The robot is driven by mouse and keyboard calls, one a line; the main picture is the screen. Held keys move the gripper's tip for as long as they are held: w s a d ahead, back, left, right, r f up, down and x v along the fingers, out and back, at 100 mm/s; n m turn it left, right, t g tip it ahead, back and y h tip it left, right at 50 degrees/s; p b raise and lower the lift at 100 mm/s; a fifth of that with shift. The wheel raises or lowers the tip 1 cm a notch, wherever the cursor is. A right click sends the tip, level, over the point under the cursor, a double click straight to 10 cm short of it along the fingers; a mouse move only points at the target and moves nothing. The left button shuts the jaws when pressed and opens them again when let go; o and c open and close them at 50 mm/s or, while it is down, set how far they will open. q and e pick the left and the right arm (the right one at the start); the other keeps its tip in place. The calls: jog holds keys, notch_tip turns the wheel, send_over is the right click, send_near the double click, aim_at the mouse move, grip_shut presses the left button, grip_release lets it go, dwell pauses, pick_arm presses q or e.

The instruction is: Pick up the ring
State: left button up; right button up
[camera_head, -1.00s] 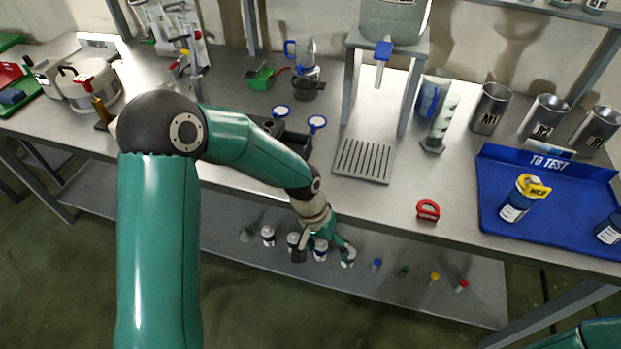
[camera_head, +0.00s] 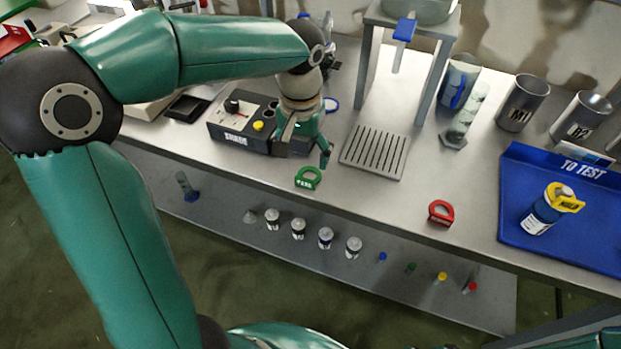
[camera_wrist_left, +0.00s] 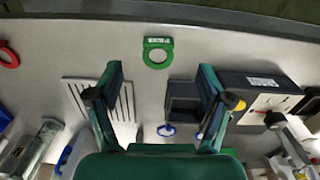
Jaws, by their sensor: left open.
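A green ring (camera_head: 308,178) with a white label lies on the bench near its front edge. It also shows in the left wrist view (camera_wrist_left: 158,52), ahead of the fingertips and between their lines. A red ring (camera_head: 441,212) lies farther right near the same edge, and part of it shows in the left wrist view (camera_wrist_left: 8,56). My left gripper (camera_head: 300,158) is open and empty, just behind the green ring and apart from it. Both of its fingers (camera_wrist_left: 160,82) show spread in the left wrist view. My right gripper is not in view.
A black control box (camera_head: 243,128) stands left of the gripper, and a slotted grey plate (camera_head: 375,152) lies to its right. The blue TO TEST tray (camera_head: 570,172) holds a yellow-topped bottle (camera_head: 547,208). The bench front between the rings is clear.

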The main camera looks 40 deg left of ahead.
aim_at(305, 180)
pick_arm(q)
jog(key=f, duration=0.8)
jog(key=shift+w+f, duration=0.25)
jog(key=shift+f, duration=0.1)
jog(key=c, duration=0.9)
